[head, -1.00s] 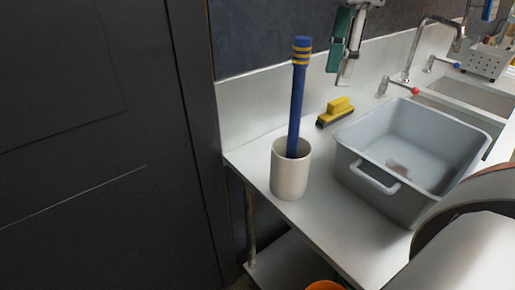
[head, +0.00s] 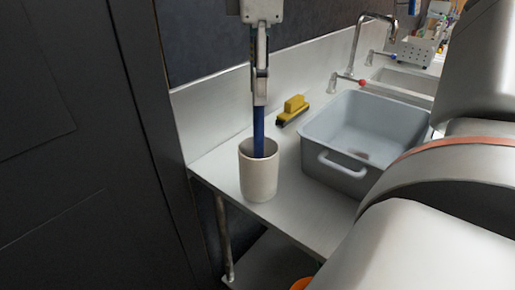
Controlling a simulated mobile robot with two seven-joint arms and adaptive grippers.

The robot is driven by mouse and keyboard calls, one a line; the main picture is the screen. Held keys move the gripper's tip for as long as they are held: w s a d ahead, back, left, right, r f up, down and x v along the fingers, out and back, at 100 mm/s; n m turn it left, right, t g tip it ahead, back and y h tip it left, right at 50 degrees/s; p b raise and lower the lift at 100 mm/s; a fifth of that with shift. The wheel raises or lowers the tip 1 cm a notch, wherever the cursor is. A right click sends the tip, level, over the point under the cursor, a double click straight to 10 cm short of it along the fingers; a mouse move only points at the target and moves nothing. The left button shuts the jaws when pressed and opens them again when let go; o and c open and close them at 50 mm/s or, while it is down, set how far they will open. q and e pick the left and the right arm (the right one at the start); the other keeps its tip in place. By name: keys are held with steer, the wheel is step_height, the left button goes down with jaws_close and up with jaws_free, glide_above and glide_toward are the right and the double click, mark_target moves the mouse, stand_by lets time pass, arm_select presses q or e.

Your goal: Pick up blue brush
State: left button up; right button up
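The blue brush (head: 259,135) stands upright in a white cup (head: 258,178) on the metal counter. Only the lower part of its blue handle shows clearly above the cup rim. My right gripper (head: 260,98) points down from above and lines up with the handle, its fingers covering the upper part. The fingers are seen edge-on, so I cannot tell whether they are closed on the handle. My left gripper is not in view.
A grey tub (head: 362,140) sits on the counter (head: 300,210) to the right of the cup. A yellow brush (head: 293,108) lies behind, near the backsplash. A faucet (head: 365,45) and sink are farther back. My own arm links fill the lower right. A dark panel (head: 75,150) stands at the left.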

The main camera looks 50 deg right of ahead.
steer(key=shift+f, duration=0.35)
jaws_close()
